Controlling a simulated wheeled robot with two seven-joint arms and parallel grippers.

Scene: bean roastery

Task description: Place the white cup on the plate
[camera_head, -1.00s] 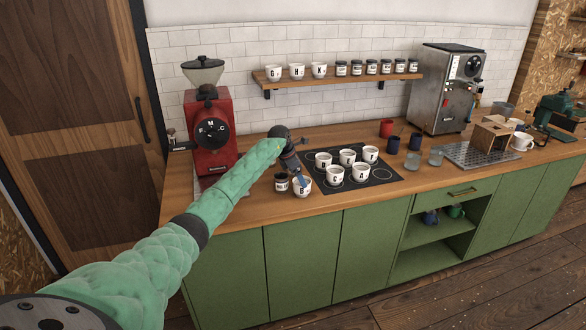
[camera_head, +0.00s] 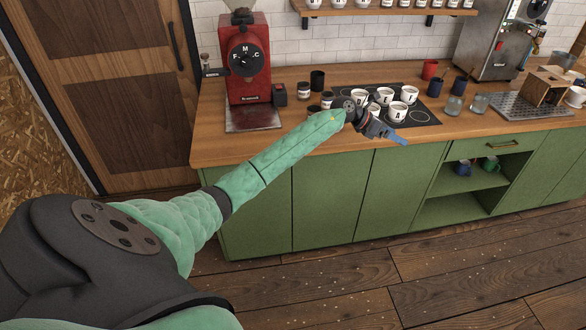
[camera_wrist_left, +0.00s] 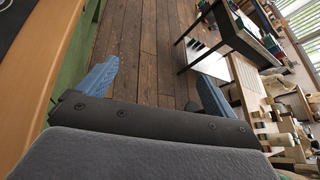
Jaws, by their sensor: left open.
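Several white lettered cups (camera_head: 409,94) stand upright on a black plate with pale rings (camera_head: 426,117) on the wooden counter. Another white cup, marked B, stood by the plate's front left in the earlier head view; my left wrist now covers that spot. My left gripper (camera_head: 396,141) reaches past the counter's front edge, its blue fingers pointing right. In the left wrist view its fingers (camera_wrist_left: 158,88) are spread with nothing between them. My right gripper is not in view.
A red grinder (camera_head: 247,60), a dark cup (camera_head: 318,80) and small jars (camera_head: 303,91) stand left of the plate. Dark blue cups (camera_head: 435,87) and glasses (camera_head: 454,106) stand right of it. A shelf (camera_head: 390,10) hangs above. Floor in front is clear.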

